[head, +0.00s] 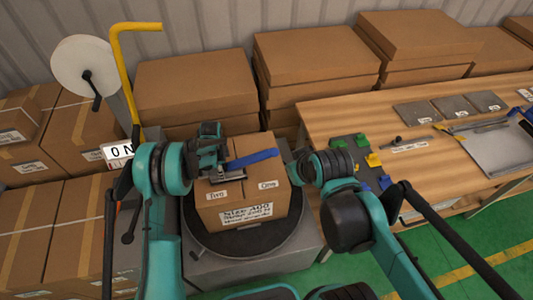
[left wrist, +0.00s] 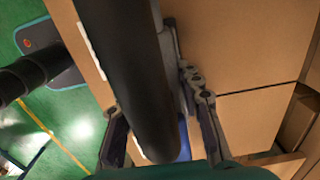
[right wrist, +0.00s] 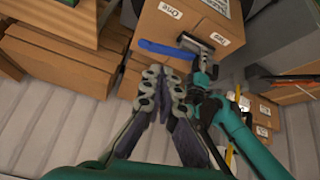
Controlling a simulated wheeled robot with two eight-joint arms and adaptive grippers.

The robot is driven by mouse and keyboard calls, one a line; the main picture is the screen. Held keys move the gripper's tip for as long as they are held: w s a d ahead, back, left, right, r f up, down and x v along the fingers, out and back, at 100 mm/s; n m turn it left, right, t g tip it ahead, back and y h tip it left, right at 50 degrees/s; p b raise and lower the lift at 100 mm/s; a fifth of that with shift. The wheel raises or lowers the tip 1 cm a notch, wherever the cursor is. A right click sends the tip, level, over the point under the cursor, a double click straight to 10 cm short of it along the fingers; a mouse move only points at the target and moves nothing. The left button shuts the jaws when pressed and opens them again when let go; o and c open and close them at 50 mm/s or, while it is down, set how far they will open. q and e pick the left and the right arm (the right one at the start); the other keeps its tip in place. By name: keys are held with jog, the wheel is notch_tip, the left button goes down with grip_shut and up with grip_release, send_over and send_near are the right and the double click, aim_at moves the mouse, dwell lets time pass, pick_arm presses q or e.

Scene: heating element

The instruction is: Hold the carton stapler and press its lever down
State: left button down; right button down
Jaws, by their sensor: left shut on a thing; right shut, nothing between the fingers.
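The carton stapler (head: 217,177) rests over the top of a cardboard box (head: 246,187), with its long blue lever (head: 252,159) raised and pointing right. My left gripper (head: 213,160) is shut on the stapler at its left end. In the left wrist view a thick dark cylinder (left wrist: 130,70) lies between the fingers and hides much of the stapler. My right gripper (head: 295,170) is shut and empty, just right of the lever's free end. In the right wrist view its closed fingers (right wrist: 164,78) are apart from the blue lever (right wrist: 163,48).
The box stands on a dark round turntable (head: 245,243). A wooden table (head: 350,105) with grey plates (head: 415,112) and small coloured parts is at the right. Stacked cartons (head: 195,85) line the back and left. A yellow pole (head: 122,75) stands near my left arm.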

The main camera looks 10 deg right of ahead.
jog(key=w+a+f+n+y, duration=0.1)
jog(key=w+a+f+n, duration=0.1)
jog(key=w+n, duration=0.75)
jog(key=n+y, duration=0.2)
jog(key=n, duration=0.3)
send_over(272, 154)
jog(key=a, duration=0.3)
notch_tip(272, 154, down, 9)
jog(key=shift+w+a+f+n, duration=0.25)
jog(key=shift+f+n, duration=0.15)
jog(key=shift+n, duration=0.05)
jog(key=shift+d+f, duration=0.35)
jog(key=shift+f, duration=1.1)
jog(key=shift+d+f, duration=0.3)
jog(key=shift+f, duration=1.1)
jog(key=shift+d+f, duration=0.35)
jog(key=shift+f, duration=1.1)
jog(key=shift+d+f, duration=0.1)
jog(key=shift+f, duration=0.25)
jog(key=shift+d+f, duration=0.3)
jog(key=shift+f, duration=0.7)
jog(key=shift+d+f, duration=0.25)
jog(key=shift+f, duration=0.7)
